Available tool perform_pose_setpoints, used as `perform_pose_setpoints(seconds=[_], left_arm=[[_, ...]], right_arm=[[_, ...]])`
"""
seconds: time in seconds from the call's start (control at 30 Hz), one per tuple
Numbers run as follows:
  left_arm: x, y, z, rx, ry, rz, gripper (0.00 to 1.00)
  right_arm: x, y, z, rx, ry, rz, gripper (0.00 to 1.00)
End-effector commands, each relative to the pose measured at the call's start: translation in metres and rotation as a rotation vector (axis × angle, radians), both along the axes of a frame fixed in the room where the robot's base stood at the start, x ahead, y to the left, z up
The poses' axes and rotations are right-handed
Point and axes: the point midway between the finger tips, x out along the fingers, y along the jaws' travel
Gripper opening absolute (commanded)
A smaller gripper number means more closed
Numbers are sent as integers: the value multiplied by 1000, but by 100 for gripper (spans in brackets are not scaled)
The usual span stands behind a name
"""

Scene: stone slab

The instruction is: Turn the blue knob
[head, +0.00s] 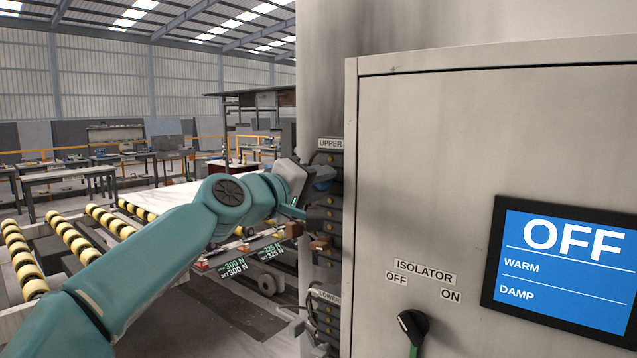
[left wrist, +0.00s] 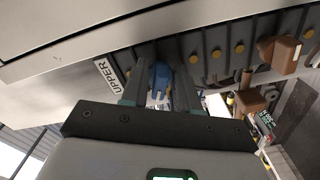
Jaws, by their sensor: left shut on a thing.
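The blue knob (left wrist: 161,77) shows in the left wrist view between the two fingers of my left gripper (left wrist: 160,92), below the UPPER label (left wrist: 112,78). The gripper is shut on it, and the fingers hide its sides. In the head view my left gripper (head: 312,181) reaches the row of fittings on the cabinet's left side. My right gripper is in neither view.
A grey cabinet (head: 430,150) fills the right, with a screen (head: 565,268) reading OFF, WARM and DAMP. Brown blocks (head: 320,243) stick out under my gripper. A pale stone slab (head: 165,195) and rollers (head: 60,225) lie to the left.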

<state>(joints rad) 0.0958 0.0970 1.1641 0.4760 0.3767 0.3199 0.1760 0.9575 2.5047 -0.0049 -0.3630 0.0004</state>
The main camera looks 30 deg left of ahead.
Motion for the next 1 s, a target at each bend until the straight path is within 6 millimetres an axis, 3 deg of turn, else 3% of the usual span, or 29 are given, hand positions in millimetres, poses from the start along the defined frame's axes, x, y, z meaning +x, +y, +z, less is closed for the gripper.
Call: perform_pose_setpoints(seconds=[0.1,0.13,0.17,0.43,0.57,1.0], left_arm=[[-1,2,4,0,-11,6,0],[-1,1,4,0,-11,6,36],[-1,1,4,0,-9,5,39],[-1,1,2,2,-5,2,39],[-12,2,0,2,-6,3,39],[-120,10,-2,2,-8,5,39]], right_arm=[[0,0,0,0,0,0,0],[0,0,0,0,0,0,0],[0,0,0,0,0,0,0],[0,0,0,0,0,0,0],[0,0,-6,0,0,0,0],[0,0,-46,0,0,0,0]])
